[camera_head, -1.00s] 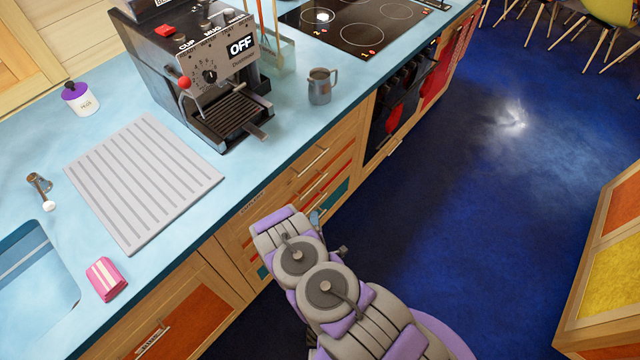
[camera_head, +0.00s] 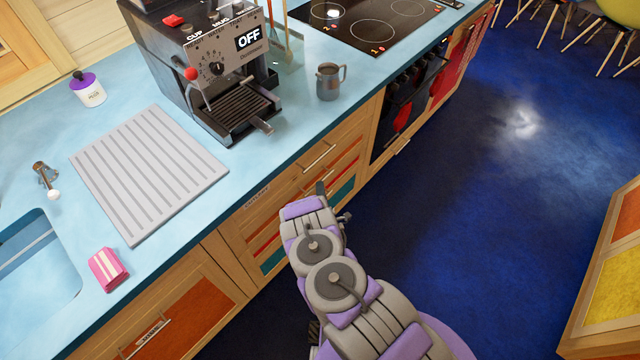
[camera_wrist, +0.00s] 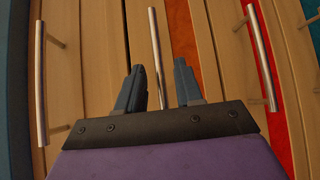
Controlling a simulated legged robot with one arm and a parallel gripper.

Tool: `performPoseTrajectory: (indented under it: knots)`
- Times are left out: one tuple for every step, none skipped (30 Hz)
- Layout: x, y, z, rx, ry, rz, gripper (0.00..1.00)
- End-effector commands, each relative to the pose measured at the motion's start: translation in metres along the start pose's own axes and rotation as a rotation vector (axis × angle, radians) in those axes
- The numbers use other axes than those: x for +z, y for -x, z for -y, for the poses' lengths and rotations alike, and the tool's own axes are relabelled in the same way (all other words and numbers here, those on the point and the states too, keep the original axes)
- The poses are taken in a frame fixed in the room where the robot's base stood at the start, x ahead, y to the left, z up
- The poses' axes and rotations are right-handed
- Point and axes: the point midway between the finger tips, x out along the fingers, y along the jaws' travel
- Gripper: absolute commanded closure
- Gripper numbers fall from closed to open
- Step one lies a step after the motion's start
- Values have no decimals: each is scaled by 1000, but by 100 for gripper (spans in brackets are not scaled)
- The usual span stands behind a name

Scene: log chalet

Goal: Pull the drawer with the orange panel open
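The drawer with the orange panel (camera_wrist: 181,32) shows in the wrist view, with its bar handle (camera_wrist: 156,50) running through the middle of the picture. My gripper (camera_wrist: 160,72) is open and empty. Its two dark fingers stand on either side of this handle; I cannot tell whether either touches it. The drawer front looks flush with its neighbours, so it appears shut. In the head view, my gripper (camera_head: 322,188) is at the cabinet front below the counter, and my arm hides much of the drawer stack.
Neighbouring handles are at the left (camera_wrist: 40,82) and right (camera_wrist: 262,55) in the wrist view, the right one by a red panel (camera_wrist: 272,100). The blue countertop (camera_head: 300,125) overhangs the drawers. A coffee machine (camera_head: 220,70) stands above. Blue floor (camera_head: 460,220) is clear to the right.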

Motion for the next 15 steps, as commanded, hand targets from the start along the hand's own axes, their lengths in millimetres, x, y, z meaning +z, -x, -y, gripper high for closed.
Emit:
performPoseTrajectory:
  knots:
    - [0, -9, 1, 2, 0, 1, 64]
    - [0, -14, 0, 4, 0, 0, 64]
    - [-1, -20, -1, 7, 1, -1, 64]
    - [-1, -23, 0, 6, 1, -1, 64]
    - [-1, -26, 0, 4, 1, -1, 64]
    - [-1, -30, 1, 1, 1, -1, 64]
    - [-1, -32, 1, 1, 1, -1, 64]
    - [-1, -35, 0, 1, 1, -2, 64]
    - [-1, -38, 0, 3, 0, -2, 64]
    - [-1, -40, -1, 4, 0, -2, 64]
    - [-1, -41, -1, 4, 0, -2, 64]
    - [-1, -43, -1, 4, 0, -2, 64]
    - [-1, -44, -1, 4, 0, -2, 64]
    - [-1, -44, -1, 4, 0, -2, 64]
    - [-1, -45, -1, 3, 0, -2, 64]
